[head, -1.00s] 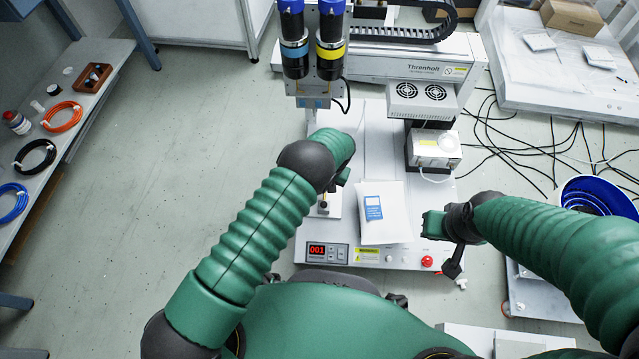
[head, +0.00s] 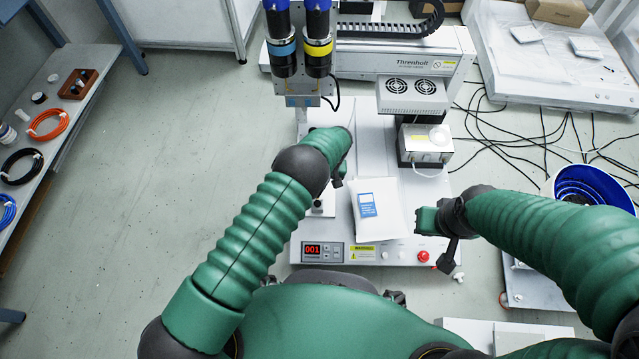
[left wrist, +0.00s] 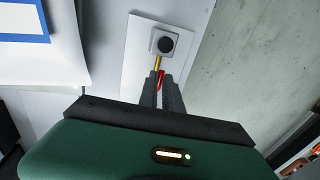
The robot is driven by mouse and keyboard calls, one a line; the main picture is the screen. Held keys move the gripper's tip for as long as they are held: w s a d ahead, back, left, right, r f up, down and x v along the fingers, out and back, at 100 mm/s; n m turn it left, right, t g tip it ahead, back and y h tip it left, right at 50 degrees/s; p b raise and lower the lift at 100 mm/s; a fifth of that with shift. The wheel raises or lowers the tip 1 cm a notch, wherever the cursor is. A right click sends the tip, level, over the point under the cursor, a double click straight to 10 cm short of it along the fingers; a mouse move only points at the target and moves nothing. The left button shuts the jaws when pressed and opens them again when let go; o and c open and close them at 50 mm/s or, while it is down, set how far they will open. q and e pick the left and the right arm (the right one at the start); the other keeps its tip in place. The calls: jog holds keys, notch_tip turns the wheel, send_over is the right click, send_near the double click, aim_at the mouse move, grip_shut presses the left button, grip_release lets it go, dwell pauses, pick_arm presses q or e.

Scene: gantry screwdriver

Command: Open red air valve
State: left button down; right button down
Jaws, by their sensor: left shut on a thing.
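In the left wrist view a grey block with a black round knob (left wrist: 165,43) sits on a white plate (left wrist: 128,75). A brass stem (left wrist: 158,63) leads from it to a small red lever (left wrist: 161,77). The two dark fingers of my left gripper (left wrist: 162,88) are shut on this red lever, which is mostly hidden between them. In the head view my left gripper (head: 338,180) is largely behind its own forearm, above the machine's bed. My right gripper (head: 447,256) hangs near the front right corner of the machine; its fingers are too small to read.
The machine bed carries a white packet with a blue label (head: 367,205). A red button (head: 423,256) and a display panel (head: 322,252) are on its front edge. Two screwdriver heads (head: 299,55) hang above. A blue bowl (head: 592,188) stands right.

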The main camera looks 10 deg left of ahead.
pick_arm(q)
jog(key=c, duration=1.5)
grip_release()
jog(key=shift+d, duration=0.1)
jog(key=shift+r, duration=0.15)
jog(key=d+r+p, duration=0.1)
jog(key=r+p, duration=0.2)
jog(key=r, duration=0.2)
jog(key=d+r+p, duration=0.1)
jog(key=r+p, duration=0.1)
jog(key=r, duration=0.3)
jog(key=d+r+p, duration=0.1)
jog(key=r+p, duration=0.2)
jog(key=r, duration=0.3)
jog(key=shift+w+d+r+p, duration=0.1)
jog(key=shift+w+d+p, duration=0.05)
jog(key=shift+w+p, duration=0.15)
